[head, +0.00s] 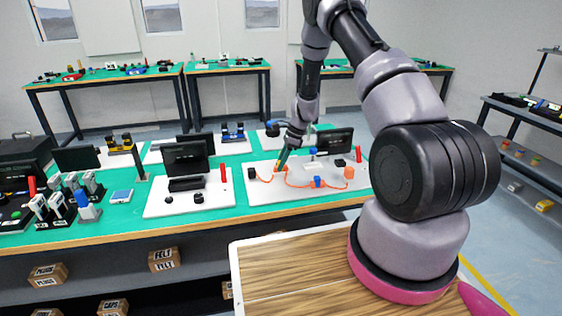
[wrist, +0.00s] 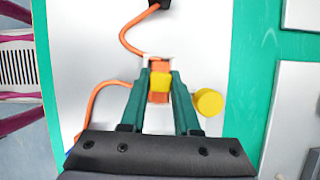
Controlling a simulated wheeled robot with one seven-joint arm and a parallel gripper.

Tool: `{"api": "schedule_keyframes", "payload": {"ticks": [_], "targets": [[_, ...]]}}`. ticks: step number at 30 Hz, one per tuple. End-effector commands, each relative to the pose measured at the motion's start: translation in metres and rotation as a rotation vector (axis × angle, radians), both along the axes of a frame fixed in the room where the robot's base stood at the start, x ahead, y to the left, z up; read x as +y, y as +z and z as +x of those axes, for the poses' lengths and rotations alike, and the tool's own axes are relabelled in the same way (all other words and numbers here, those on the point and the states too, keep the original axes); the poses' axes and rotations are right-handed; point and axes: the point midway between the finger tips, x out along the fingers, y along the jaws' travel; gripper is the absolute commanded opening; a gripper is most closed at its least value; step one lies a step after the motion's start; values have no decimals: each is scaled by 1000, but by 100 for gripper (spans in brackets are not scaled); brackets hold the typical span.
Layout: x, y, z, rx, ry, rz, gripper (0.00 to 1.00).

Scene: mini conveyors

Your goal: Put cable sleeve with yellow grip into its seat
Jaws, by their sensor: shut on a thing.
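In the wrist view, the cable sleeve with yellow grip (wrist: 160,83) is between the two green fingers of my gripper (wrist: 160,76). My gripper is shut on the yellow grip. In the head view my gripper (head: 279,168) is low over the white board (head: 290,199) on the green table. I cannot tell which part is the seat, or whether the sleeve touches it.
A yellow round piece (wrist: 208,102) lies right of the fingers. A black block (head: 251,173), a blue block (head: 317,183) and an orange block (head: 349,173) stand along the cable on the board. A monitor (head: 187,158) stands on the board to the left.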

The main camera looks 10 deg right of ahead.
Motion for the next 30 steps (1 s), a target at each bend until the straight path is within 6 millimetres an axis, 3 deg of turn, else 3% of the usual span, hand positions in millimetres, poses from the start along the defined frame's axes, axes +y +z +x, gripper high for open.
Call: {"api": "schedule_keyframes", "payload": {"ticks": [3,4,6,14,30], "targets": [[0,-3,0,0,0,0,0],[0,-3,0,-1,0,0,38],[0,-3,0,-1,0,0,65],[-3,3,0,-2,0,0,65],[-38,89,-3,-1,0,0,65]]}}
